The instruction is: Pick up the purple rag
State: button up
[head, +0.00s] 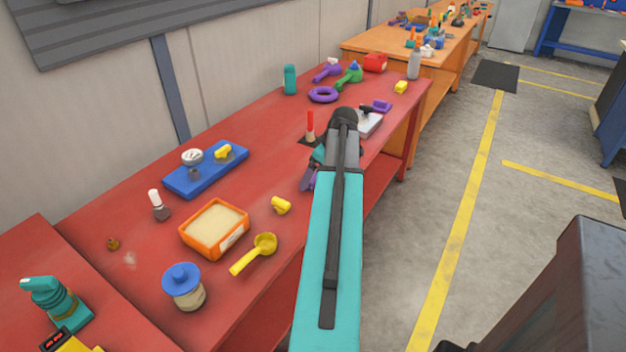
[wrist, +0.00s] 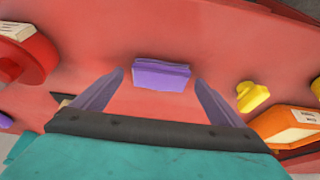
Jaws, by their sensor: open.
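The purple rag (wrist: 161,75) lies folded on the red table and shows in the wrist view between and just beyond my two fingertips. My gripper (wrist: 159,80) is open, with one finger on each side of the rag and nothing held. I cannot tell how high the fingertips are above the table. In the head view my teal arm hides most of this spot, and only a small sliver of purple shows beside the fingers.
A yellow piece (wrist: 252,96) and an orange box (wrist: 290,127) lie to the right in the wrist view. A red round object (wrist: 25,62) stands at the left.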

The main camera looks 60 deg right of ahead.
aim_at(315, 176)
jog(key=c, duration=1.2)
jog(key=shift+r, duration=0.15)
jog(key=shift+r+b, duration=0.3)
jog(key=shift+r, duration=1.05)
jog(key=shift+s+r, duration=0.1)
jog(key=shift+r, duration=0.2)
jog(key=s+a, duration=0.1)
jog(key=s, duration=0.4)
jog(key=s+a+r+b, duration=0.1)
jog(key=s+a, duration=0.1)
jog(key=s, duration=0.3)
jog(key=s+a, duration=0.2)
jog(key=s, duration=0.3)
jog(key=shift+a+r+b, duration=0.2)
jog(key=shift+r+b, duration=0.05)
jog(key=shift+b, duration=0.1)
